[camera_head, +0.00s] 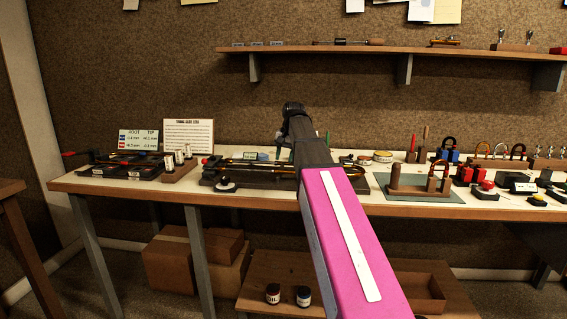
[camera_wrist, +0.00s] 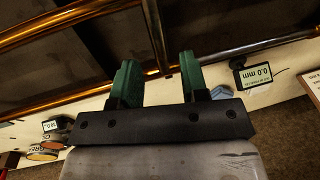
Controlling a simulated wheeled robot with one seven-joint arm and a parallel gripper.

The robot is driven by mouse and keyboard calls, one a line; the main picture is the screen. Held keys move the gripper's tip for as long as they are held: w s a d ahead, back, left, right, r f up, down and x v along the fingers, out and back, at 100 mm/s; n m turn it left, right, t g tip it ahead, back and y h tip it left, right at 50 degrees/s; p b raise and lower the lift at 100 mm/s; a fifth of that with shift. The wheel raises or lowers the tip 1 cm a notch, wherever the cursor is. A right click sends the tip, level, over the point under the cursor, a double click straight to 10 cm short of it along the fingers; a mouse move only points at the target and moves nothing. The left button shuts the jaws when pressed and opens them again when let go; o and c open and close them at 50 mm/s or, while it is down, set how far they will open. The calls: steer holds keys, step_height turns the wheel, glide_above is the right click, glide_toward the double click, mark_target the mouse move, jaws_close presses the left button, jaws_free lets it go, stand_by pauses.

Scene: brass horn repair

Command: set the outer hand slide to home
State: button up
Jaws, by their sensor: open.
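The outer hand slide (camera_wrist: 60,98) is a pair of long brass tubes running across the wrist view, with a thin crosspiece (camera_wrist: 154,35) near the middle. A silver tube (camera_wrist: 265,43) continues to the right from the nearer brass tube. In the head view the slide (camera_head: 245,164) lies in a dark fixture on the bench, partly hidden by my arm. My gripper (camera_wrist: 158,72) has two green fingers, open and apart, with the nearer tube and crosspiece showing between them. I cannot tell whether either finger touches the tube.
A dark gauge reading 0.0 mm (camera_wrist: 257,77) sits right of my fingers; a small green-lit display (camera_wrist: 56,125) and round tins (camera_wrist: 42,153) lie left. The bench (camera_head: 140,187) also holds trays (camera_head: 132,166) at left and a green mat (camera_head: 420,196) at right. A shelf (camera_head: 335,50) hangs above.

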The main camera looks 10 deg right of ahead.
steer(key=shift+w+a+f, duration=0.1)
steer(key=shift+a+f, duration=0.1)
steer(key=shift+f, duration=1)
steer(key=shift+c, duration=0.3)
jaws_close()
steer(key=w+a, duration=0.1)
steer(key=a, duration=0.4)
steer(key=w+a, duration=0.2)
steer(key=a, duration=0.4)
steer(key=w+a, duration=0.2)
steer(key=a, duration=0.3)
steer(key=shift+w+a+r, duration=0.1)
steer(key=shift+w+a, duration=0.15)
steer(key=shift+a, duration=0.05)
steer(key=shift+o, duration=0.3)
jaws_free()
steer(key=shift+a, duration=0.1)
step_height(320, 180, up, 10)
steer(key=d, duration=0.2)
steer(key=shift+s+r, duration=0.25)
steer(key=shift+s, duration=0.1)
